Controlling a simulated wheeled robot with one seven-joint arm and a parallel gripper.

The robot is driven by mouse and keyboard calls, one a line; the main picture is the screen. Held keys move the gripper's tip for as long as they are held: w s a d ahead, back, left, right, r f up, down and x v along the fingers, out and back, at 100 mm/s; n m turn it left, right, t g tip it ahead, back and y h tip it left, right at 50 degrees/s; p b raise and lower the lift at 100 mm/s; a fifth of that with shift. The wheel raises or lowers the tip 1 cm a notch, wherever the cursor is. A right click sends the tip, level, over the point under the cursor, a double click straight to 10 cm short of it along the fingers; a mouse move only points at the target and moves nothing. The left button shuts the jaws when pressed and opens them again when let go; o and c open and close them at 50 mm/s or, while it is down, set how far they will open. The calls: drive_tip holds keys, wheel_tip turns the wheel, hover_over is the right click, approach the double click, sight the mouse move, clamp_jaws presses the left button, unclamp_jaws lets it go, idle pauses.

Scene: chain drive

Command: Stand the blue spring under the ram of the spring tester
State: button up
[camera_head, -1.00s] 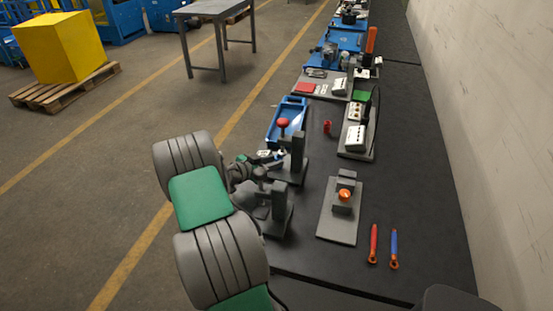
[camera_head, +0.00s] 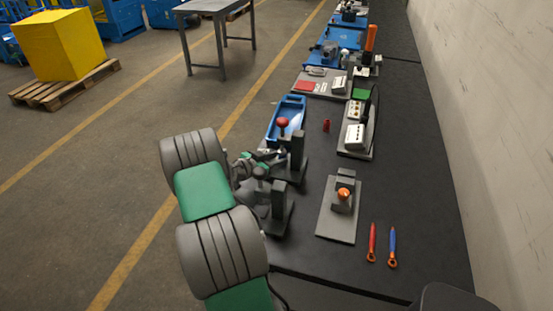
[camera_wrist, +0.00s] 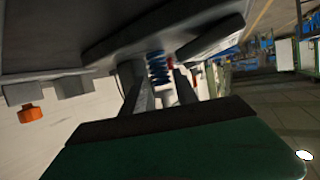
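The blue spring (camera_wrist: 158,68) shows in the wrist view between the two fingers of my gripper (camera_wrist: 160,85). A dark flat part lies close to its far end. I cannot tell whether the fingers press on the spring. In the head view my gripper (camera_head: 262,160) is low over the left edge of the bench, partly hidden by my arm. It is beside a dark upright stand with a red knob (camera_head: 283,122), perhaps the spring tester. A second dark upright stand (camera_head: 278,198) is just nearer. I cannot make out the spring in the head view.
A grey plate (camera_head: 333,225) carries a block with an orange knob (camera_head: 343,193). Red (camera_head: 372,242) and blue (camera_head: 392,246) tools lie in front. A blue tray (camera_head: 292,106), a small red part (camera_head: 326,125) and a white box (camera_head: 355,135) stand behind. Bare bench lies between them.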

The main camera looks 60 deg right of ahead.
drive_tip(key=w+a+r+n+t+y+b, duration=0.1)
drive_tip(key=w+a+r+n+t+y, duration=0.3)
drive_tip(key=a, duration=0.8)
drive_tip(key=w+a+r+n+t+y+b, duration=0.1)
drive_tip(key=w+a+r+n, duration=0.3)
drive_tip(key=a, duration=0.7)
drive_tip(key=w+a+n+t+y, duration=0.25)
drive_tip(key=w+a, duration=0.35)
drive_tip(key=a, duration=0.6)
drive_tip(key=s+a+r+n+y, duration=0.1)
drive_tip(key=s+a+n+y, duration=0.2)
drive_tip(key=a, duration=0.7)
drive_tip(key=s+a+r+n+y, duration=0.2)
drive_tip(key=s+a+n, duration=0.3)
drive_tip(key=a+n, duration=0.3)
drive_tip(key=a+y, duration=0.1)
drive_tip(key=a, duration=0.2)
drive_tip(key=shift+r+t, duration=0.1)
drive_tip(key=shift+t, duration=0.25)
